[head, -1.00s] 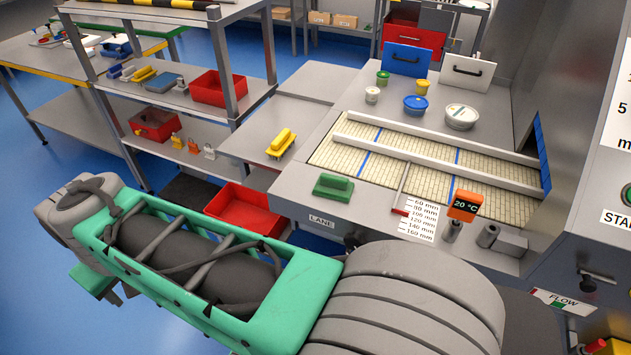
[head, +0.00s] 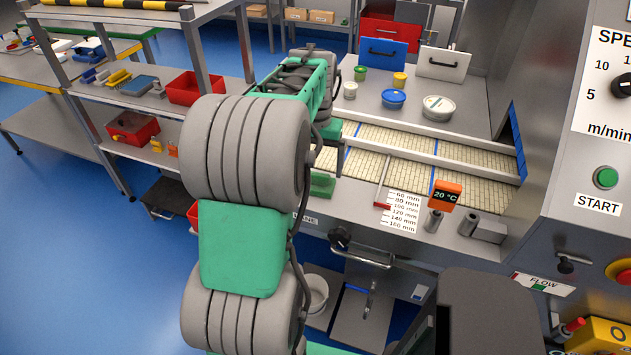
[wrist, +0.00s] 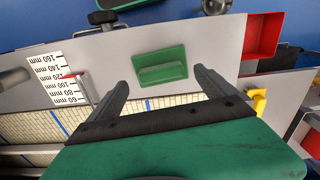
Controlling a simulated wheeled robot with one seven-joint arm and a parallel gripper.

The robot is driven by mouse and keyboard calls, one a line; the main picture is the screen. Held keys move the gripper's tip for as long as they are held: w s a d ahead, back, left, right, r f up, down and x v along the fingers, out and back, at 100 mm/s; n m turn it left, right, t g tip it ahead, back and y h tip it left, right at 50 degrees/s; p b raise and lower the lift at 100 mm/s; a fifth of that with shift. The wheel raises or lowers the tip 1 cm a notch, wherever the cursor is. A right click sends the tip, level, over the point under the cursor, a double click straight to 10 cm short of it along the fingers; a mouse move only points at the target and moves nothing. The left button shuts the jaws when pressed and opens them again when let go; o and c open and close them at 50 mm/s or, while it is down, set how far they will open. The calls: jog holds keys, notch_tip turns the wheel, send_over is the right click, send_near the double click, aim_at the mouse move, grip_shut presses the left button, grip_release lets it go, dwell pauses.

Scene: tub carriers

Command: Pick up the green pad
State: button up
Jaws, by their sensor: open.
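The green pad (wrist: 161,67) lies on the grey front ledge of the machine, with a raised grip bar along its top. In the wrist view it sits beyond and between my fingertips, apart from both. My gripper (wrist: 158,82) is open and empty, with its two dark fingers either side of the pad's line. In the head view the green pad (head: 321,185) is partly hidden behind my arm, and my gripper (head: 338,157) hangs just above and beyond it.
The slatted conveyor (head: 400,175) with white rails runs behind the ledge. An orange 20 °C display (head: 446,195) and a scale card (head: 403,212) stand right of the pad. A red bin (wrist: 263,36) and yellow-handled pad (wrist: 258,103) lie right in the wrist view.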

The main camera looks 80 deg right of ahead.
aim_at(316, 173)
notch_tip(316, 173, down, 4)
jog(key=shift+w+r, duration=0.1)
jog(key=shift+r, duration=0.05)
jog(key=c, duration=1.1)
jog(key=shift+r, duration=0.15)
jog(key=shift+r, duration=0.25)
notch_tip(316, 173, up, 3)
jog(key=shift+f+b, duration=0.2)
jog(key=shift+b, duration=0.25)
jog(key=s+a+r+b, duration=0.1)
jog(key=s+a+r, duration=0.1)
jog(key=s+r, duration=0.1)
jog(key=s+a+r, duration=0.3)
jog(key=s, duration=0.1)
jog(key=s+a+r+b, duration=0.1)
jog(key=s+a+r, duration=0.2)
jog(key=s, duration=0.1)
jog(key=shift+s+a+r+b, duration=0.15)
jog(key=shift+a+r+b, duration=0.05)
jog(key=shift+r+b, duration=0.15)
